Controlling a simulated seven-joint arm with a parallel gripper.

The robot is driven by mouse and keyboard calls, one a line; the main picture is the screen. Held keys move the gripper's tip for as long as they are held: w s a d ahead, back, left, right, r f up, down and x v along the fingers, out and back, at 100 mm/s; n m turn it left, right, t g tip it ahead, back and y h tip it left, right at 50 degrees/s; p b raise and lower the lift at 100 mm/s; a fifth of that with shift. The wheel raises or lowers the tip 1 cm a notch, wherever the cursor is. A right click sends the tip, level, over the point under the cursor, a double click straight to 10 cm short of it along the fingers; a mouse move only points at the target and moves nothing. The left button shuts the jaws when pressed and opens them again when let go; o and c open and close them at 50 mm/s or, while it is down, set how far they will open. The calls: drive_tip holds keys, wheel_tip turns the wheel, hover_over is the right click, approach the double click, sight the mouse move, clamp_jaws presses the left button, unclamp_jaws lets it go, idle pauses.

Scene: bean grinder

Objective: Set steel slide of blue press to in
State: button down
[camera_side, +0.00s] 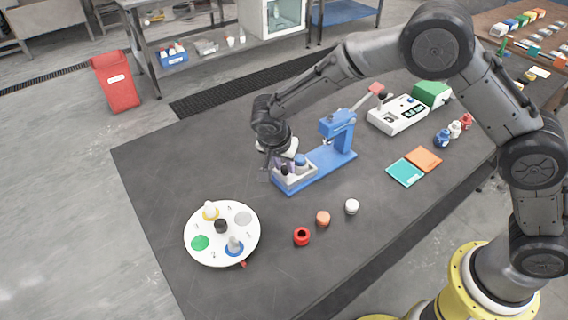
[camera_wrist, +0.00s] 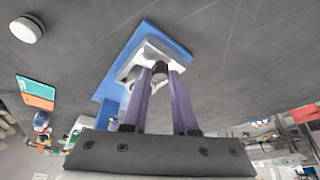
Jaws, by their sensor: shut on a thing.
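The blue press (camera_side: 338,128) stands on the dark table, its long blue base reaching toward the front left in the side view. Its steel slide (camera_side: 294,180) sits at the near end of that base, partly hidden by my gripper. In the wrist view the light slide (camera_wrist: 137,70) lies on the blue base (camera_wrist: 176,44), with a dark knob (camera_wrist: 160,67) on it. My gripper (camera_side: 284,167) is over the slide; in the wrist view its two purple fingers (camera_wrist: 160,74) are closed on the dark knob. I cannot tell exactly how far out the slide stands.
A white round turntable (camera_side: 222,256) with coloured spots stands at front left. Red, orange and white round pieces (camera_side: 323,218) lie in front of the press. A white device (camera_side: 397,117) stands behind, and teal and orange pads (camera_side: 406,173) lie right. Table left of the press is clear.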

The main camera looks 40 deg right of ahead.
sight(308, 174)
drive_tip(key=d, duration=0.9)
drive_tip(key=shift+d, duration=0.3)
drive_tip(key=c, duration=0.7)
unclamp_jaws()
drive_tip(key=shift+a+r, duration=0.15)
drive_tip(key=shift+r, duration=0.1)
drive_tip(key=v, duration=1.3)
drive_tip(key=shift+s+a+r, duration=0.1)
drive_tip(key=shift+r, duration=0.1)
